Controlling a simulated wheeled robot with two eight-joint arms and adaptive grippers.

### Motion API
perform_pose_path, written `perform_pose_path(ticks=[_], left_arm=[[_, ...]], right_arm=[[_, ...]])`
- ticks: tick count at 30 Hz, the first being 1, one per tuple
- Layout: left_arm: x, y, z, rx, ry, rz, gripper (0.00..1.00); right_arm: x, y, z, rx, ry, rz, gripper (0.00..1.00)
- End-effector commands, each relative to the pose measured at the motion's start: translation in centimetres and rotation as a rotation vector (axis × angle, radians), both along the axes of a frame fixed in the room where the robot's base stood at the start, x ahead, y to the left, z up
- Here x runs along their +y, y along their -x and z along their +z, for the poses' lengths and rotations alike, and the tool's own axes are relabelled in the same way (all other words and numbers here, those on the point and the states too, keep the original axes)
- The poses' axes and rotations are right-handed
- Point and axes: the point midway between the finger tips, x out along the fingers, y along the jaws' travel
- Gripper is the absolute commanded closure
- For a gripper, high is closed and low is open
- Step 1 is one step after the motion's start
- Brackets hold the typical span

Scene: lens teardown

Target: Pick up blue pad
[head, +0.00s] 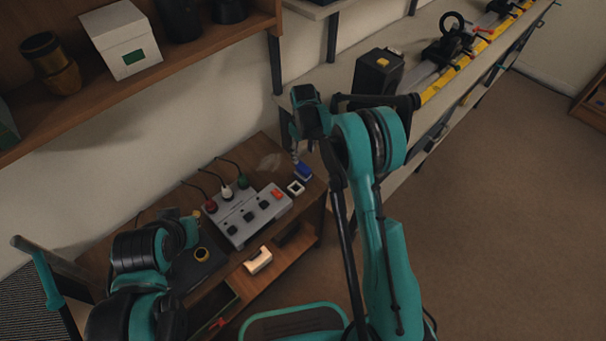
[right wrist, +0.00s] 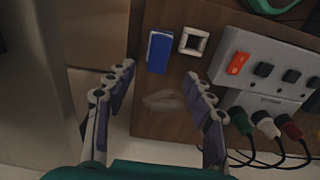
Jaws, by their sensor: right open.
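The blue pad (head: 304,171) lies at the far right corner of the wooden desk (head: 165,208) in the head view. In the right wrist view the blue pad (right wrist: 159,52) is a small upright-looking rectangle just beyond the fingertips. My right gripper (right wrist: 160,72) is open and empty, with its two fingers spread to either side below the pad and not touching it. In the head view the right gripper (head: 299,152) is small and partly hidden by its own arm. My left gripper (head: 187,220) is over the left part of the desk; its fingers are not clear.
A white square frame (right wrist: 193,41) lies beside the pad. A grey control box (head: 246,213) with an orange switch (right wrist: 236,63) and black, white and red-and-green cable plugs stands close by. A long bench (head: 330,85) with a black box (head: 377,75) stands behind on the right.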

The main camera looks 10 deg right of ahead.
Motion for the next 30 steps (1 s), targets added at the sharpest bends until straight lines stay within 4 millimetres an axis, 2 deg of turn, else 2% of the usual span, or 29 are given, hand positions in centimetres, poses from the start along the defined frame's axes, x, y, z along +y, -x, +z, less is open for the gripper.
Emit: perform_pose_path(ticks=[3, 14, 21, 24, 29, 30], left_arm=[[0.0, 0.0, -0.2, 0.000, 0.000, 0.000, 1.00], [0.0, 0.0, -1.7, 0.000, 0.000, 0.000, 1.00], [0.0, 0.0, -3.7, 0.000, 0.000, 0.000, 1.00], [0.0, 0.0, -3.9, 0.000, 0.000, 0.000, 1.00], [0.0, 0.0, -3.7, 0.000, 0.000, 0.000, 1.00], [0.0, 0.0, -3.7, 0.000, 0.000, 0.000, 1.00]], right_arm=[[0.2, -0.4, -1.9, 0.017, 0.002, 0.017, 0.47], [0.1, -0.5, -5.8, 0.022, 0.001, 0.021, 0.47], [-0.1, -0.5, -9.5, 0.021, 0.002, 0.020, 0.47], [-0.1, -0.5, -10.1, 0.021, 0.002, 0.020, 0.47], [-0.1, -0.5, -9.9, 0.021, 0.002, 0.020, 0.47], [-0.1, -0.5, -9.9, 0.021, 0.002, 0.020, 0.49]])
